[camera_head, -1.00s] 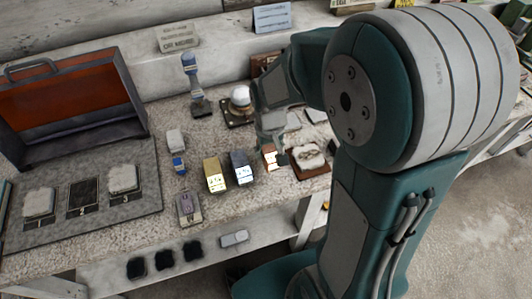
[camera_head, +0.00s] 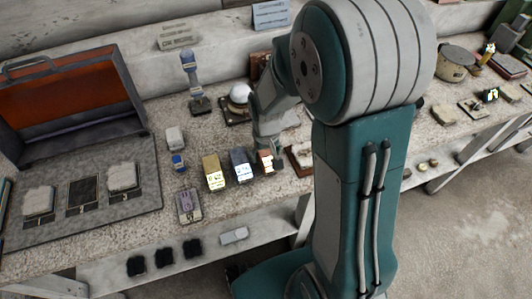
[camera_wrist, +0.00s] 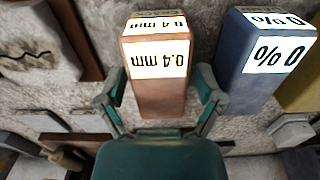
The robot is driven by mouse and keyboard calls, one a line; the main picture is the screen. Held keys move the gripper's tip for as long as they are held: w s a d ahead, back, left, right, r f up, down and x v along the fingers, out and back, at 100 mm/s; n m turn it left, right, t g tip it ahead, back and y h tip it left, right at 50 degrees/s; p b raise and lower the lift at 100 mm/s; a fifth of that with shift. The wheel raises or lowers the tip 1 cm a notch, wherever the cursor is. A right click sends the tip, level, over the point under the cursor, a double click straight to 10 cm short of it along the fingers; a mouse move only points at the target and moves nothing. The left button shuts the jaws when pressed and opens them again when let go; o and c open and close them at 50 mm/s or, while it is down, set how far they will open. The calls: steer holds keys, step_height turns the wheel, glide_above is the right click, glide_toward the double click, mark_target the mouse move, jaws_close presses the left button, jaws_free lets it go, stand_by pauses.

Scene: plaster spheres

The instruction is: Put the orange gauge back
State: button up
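The orange gauge (camera_head: 265,161) is a copper-coloured upright block at the right end of a row on the bench. In the wrist view the orange gauge (camera_wrist: 158,88) carries a white "0.4 mm" label. In the head view my gripper (camera_head: 270,148) comes down from behind the gauge. The gauge's base and its contact with the bench are hard to make out. The blue gauge (camera_head: 241,166), labelled "0 %", stands just beside it.
A yellow gauge (camera_head: 213,173) stands left of the blue one. A small purple-grey device (camera_head: 188,206) lies in front. An open orange-lined case (camera_head: 68,98) is at the left. A wooden tray (camera_head: 301,158) is close on the right, and a white sphere (camera_head: 241,93) stands behind.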

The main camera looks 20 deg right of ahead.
mark_target(266, 152)
stand_by(0.3)
step_height(266, 152, up, 12)
steer(key=s+r+t, duration=0.5)
steer(key=s+r, duration=0.5)
steer(key=s, duration=0.5)
steer(key=shift+d+r+t, duration=0.3)
steer(key=shift+d+r, duration=0.1)
